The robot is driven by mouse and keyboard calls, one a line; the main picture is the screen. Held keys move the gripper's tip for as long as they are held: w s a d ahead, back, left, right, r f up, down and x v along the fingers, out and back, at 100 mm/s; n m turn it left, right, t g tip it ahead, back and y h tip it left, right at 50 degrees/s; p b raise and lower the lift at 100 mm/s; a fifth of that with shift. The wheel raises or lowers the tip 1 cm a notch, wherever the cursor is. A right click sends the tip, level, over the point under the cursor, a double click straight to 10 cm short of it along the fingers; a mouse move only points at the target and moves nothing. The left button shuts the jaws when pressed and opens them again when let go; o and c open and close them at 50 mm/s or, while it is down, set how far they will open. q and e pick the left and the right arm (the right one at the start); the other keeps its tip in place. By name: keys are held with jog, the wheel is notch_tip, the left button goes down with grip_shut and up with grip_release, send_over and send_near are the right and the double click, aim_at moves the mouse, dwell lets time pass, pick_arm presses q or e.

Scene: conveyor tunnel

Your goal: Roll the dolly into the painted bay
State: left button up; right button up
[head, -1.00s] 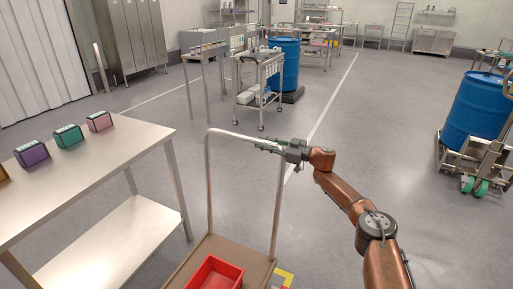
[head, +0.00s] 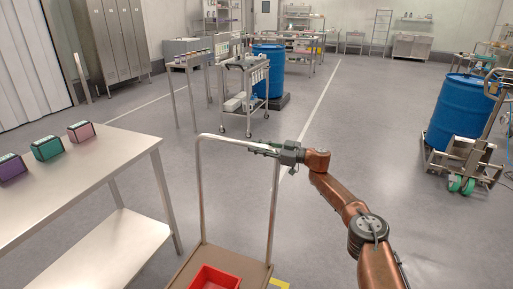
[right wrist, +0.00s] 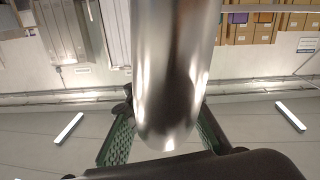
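The dolly has a tall pale metal push handle (head: 274,215) and a tan deck (head: 235,261) at the bottom of the head view. A red bin (head: 213,277) sits on the deck. My right gripper (head: 257,148) is at the right part of the handle's top bar. In the right wrist view the shiny bar (right wrist: 175,75) runs between the two green fingers, which appear closed around it. A small yellow floor marking (head: 279,284) shows just right of the deck. Its full outline is cut off by the frame. My left gripper is out of view.
A steel table (head: 110,160) with coloured boxes stands close on the left. A wheeled cart (head: 243,100) and a blue drum (head: 268,72) are ahead. Another blue drum (head: 460,112) stands on a lifter at right. Open floor lies between.

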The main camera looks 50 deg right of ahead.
jog(key=o, duration=0.4)
jog(key=shift+c, duration=0.2)
jog(key=shift+v, duration=0.9)
jog(key=v, duration=1)
jog(key=shift+s, duration=0.1)
